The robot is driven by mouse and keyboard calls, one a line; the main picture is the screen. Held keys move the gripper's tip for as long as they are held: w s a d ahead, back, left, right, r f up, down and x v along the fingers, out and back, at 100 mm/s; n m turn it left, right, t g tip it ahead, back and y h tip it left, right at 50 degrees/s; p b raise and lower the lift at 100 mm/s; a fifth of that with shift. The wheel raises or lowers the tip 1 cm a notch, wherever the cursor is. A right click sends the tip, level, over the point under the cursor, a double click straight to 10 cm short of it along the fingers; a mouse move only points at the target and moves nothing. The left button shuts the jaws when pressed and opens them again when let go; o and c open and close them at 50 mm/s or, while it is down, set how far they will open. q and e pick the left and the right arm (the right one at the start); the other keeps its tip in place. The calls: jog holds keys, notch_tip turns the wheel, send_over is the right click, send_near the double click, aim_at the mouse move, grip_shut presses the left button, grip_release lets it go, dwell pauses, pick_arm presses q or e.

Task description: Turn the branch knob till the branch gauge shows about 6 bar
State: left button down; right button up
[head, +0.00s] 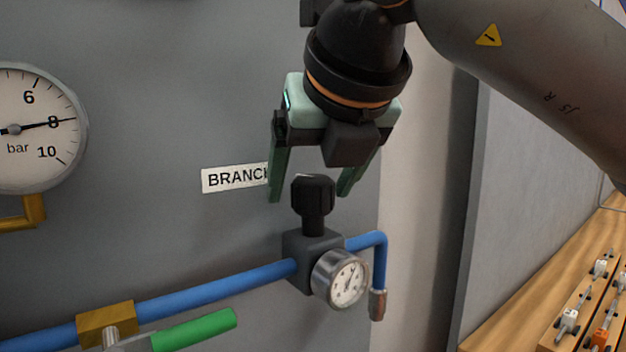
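The branch knob (315,194) is a black ribbed cap on top of a dark regulator block (305,249) in the blue pipe. The branch gauge (341,279) is a small round dial with a silver rim on the front of the block. Its needle and figures are too small to read surely. My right gripper (312,196) points down over the knob with its green fingers spread, one on each side. The fingers look apart from the knob, though the exact gap is hard to judge. My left gripper is out of view.
A BRANCH label (234,178) is partly behind a finger. A large gauge (35,128) at left reads about 8 bar. A blue pipe (215,285) runs along the grey panel, with a green lever (195,330) below. A wooden bench (540,290) stands at right.

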jog(key=v, duration=1.2)
jog(key=shift+s, duration=0.25)
jog(key=shift+d+r, duration=0.1)
jog(key=shift+r, duration=0.05)
